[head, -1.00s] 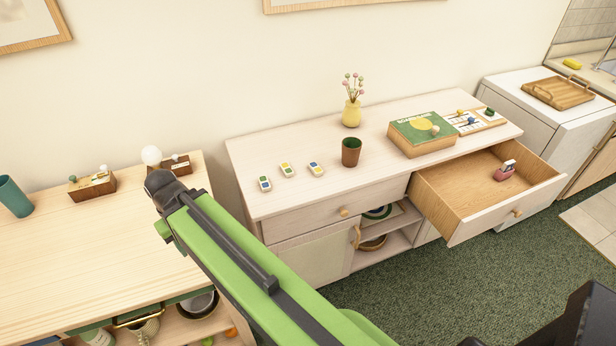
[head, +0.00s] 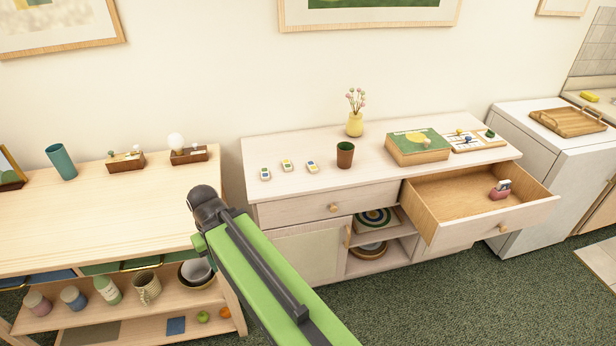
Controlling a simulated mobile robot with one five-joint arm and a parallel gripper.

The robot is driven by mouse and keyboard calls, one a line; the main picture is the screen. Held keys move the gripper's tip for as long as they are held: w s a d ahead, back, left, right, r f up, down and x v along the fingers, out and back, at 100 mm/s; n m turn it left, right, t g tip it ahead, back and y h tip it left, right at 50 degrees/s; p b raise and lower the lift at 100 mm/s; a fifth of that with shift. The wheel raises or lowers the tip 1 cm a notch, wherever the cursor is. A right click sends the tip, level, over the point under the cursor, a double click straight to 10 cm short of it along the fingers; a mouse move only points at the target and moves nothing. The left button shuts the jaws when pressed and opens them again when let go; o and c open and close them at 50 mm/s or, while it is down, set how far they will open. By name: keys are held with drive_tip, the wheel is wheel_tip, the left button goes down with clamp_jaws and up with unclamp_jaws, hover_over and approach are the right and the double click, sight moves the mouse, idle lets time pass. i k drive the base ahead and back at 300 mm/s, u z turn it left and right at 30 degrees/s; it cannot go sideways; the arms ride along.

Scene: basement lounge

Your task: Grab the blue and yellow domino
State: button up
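Three small white dominoes lie in a loose row at the left end of the pale cabinet top (head: 385,175). The right domino (head: 312,167) appears to carry blue and yellow marks. The middle domino (head: 287,165) shows yellow and a darker mark, and the left domino (head: 265,174) shows green and blue. The marks are very small, so the exact colours are uncertain. My green and black arm reaches up from the bottom, its dark end joint left of the cabinet and apart from the dominoes. My gripper's fingers do not show.
A brown cup (head: 345,155), yellow vase (head: 354,124) and green game box (head: 417,146) stand on the cabinet. Its right drawer (head: 475,205) is pulled out, with a small pink item (head: 499,191) inside. A wooden shelf table (head: 90,215) stands at left.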

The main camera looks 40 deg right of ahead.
sight(313, 168)
drive_tip(key=z, duration=0.15)
drive_tip(key=i, duration=0.9)
drive_tip(key=u, duration=0.05)
